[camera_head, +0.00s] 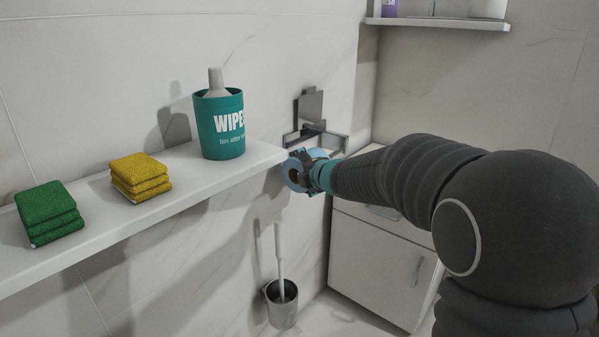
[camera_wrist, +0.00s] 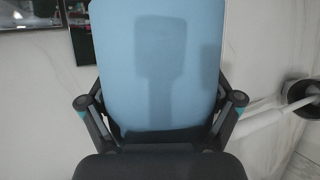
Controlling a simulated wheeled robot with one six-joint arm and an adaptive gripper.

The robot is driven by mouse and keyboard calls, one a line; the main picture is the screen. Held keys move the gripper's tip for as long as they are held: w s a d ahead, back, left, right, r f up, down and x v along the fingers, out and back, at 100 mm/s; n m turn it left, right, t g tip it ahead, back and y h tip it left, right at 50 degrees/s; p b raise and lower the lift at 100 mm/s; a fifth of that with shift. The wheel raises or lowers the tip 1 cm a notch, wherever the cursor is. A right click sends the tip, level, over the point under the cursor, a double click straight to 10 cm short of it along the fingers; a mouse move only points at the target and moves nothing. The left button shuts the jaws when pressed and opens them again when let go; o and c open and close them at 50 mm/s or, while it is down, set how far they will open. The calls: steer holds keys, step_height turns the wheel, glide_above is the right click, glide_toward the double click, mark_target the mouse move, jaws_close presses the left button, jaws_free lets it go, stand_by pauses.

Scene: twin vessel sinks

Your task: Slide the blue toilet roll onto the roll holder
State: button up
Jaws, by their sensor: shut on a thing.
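The blue toilet roll (camera_head: 292,174) is in my gripper (camera_head: 306,172), near the right end of the shelf in the head view. In the wrist view the blue roll (camera_wrist: 160,65) fills the middle, with a finger of my gripper (camera_wrist: 160,118) on each side of it. My gripper is shut on the roll. The roll holder (camera_head: 314,132) is on the wall just above and behind the roll, with a metal plate and a bar. My gripper and arm hide part of the holder's lower area. I cannot tell whether the roll touches the holder.
A white shelf (camera_head: 110,230) holds green sponges (camera_head: 48,212), yellow sponges (camera_head: 140,175) and a teal wipes tub (camera_head: 219,124). Its right end is close to my gripper. A toilet brush in a metal cup (camera_head: 282,305) stands below. A white cabinet (camera_head: 375,265) is behind my arm.

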steer(key=o, duration=0.9)
